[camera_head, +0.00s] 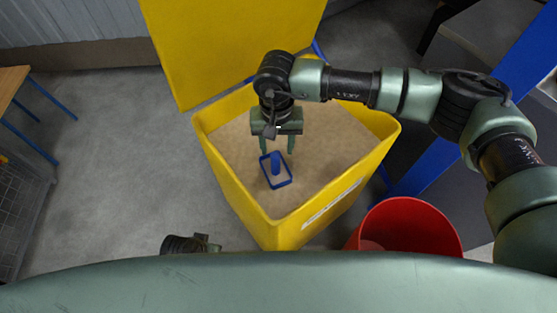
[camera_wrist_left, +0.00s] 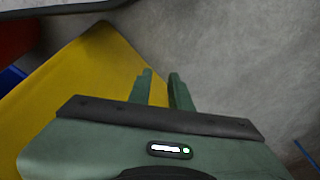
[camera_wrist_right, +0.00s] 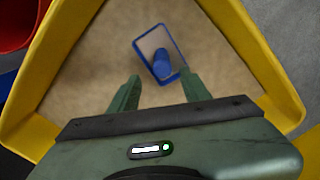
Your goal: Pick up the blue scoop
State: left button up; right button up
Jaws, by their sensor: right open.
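The blue scoop (camera_head: 275,164) lies on the sand inside the yellow bin (camera_head: 236,183). It has a blue rectangular rim and a thick blue handle. My right gripper (camera_head: 277,150) points down over the bin, its jaws open and empty. In the right wrist view, the scoop (camera_wrist_right: 161,64) shows just beyond the gap between the fingertips (camera_wrist_right: 160,78), apart from both fingers. My left gripper is low outside the bin; in the left wrist view its fingers (camera_wrist_left: 161,75) are apart with nothing between them. The head view shows only part of the left wrist, its fingers unclear.
The bin's raised yellow lid (camera_head: 230,45) stands behind the sand. A red bucket (camera_head: 410,225) is at the bin's right, near a blue post (camera_head: 430,165). A wire crate (camera_head: 22,215) and a wooden table (camera_head: 12,85) are at the left. Grey floor between is clear.

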aim_at(276, 162)
jog(key=f, duration=0.4)
jog(key=s+f, duration=0.1)
jog(key=f, duration=0.1)
jog(key=shift+a+f, duration=0.2)
jog(key=shift+a, duration=0.05)
grip_shut()
